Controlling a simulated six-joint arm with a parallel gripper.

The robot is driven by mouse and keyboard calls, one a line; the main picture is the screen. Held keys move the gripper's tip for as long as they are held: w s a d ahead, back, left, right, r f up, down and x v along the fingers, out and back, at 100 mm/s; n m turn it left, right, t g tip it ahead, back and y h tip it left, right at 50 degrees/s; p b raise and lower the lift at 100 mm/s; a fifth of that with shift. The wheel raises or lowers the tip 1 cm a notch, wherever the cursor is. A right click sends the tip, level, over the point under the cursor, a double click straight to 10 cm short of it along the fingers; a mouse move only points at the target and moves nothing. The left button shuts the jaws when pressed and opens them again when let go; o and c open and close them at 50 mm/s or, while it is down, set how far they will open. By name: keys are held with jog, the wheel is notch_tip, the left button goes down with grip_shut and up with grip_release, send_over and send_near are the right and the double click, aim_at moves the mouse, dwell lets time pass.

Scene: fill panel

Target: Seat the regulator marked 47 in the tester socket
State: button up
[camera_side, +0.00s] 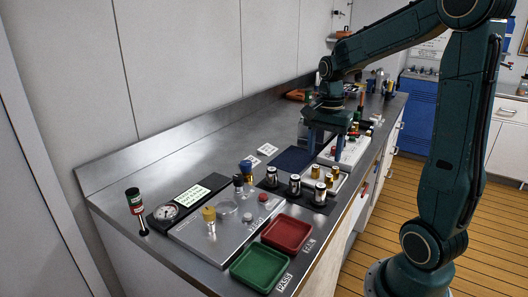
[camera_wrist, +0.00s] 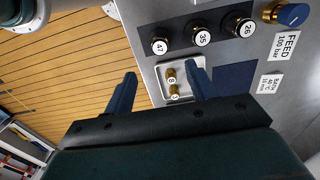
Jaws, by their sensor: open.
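The regulator marked 47 (camera_wrist: 159,46) stands upright on a dark mat, at the end of a row with regulators marked 35 (camera_wrist: 202,37) and 26 (camera_wrist: 240,26). In the side view it appears to be the right-hand silver-and-black one (camera_side: 320,193). The tester panel (camera_side: 190,233) is a grey plate at the front left of the bench; I cannot clearly make out its socket. My gripper (camera_side: 324,157) is open and empty, above the bench behind the regulators. In the wrist view its blue fingers (camera_wrist: 162,72) are spread over a small tray, apart from regulator 47.
The small pale tray (camera_wrist: 151,86) holds brass parts. A blue-topped feed knob (camera_wrist: 292,14) stands beyond the row. Green (camera_side: 258,267) and red (camera_side: 287,233) trays lie by the bench edge. A gauge (camera_side: 166,212) and a dark blue pad (camera_side: 292,159) flank the work area.

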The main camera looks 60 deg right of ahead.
aim_at(321, 185)
jog(key=shift+f, duration=4.3)
jog(key=shift+f, duration=0.15)
jog(key=shift+d+f, duration=0.1)
jog(key=shift+f, duration=2.35)
grip_shut()
jog(key=shift+r, duration=0.15)
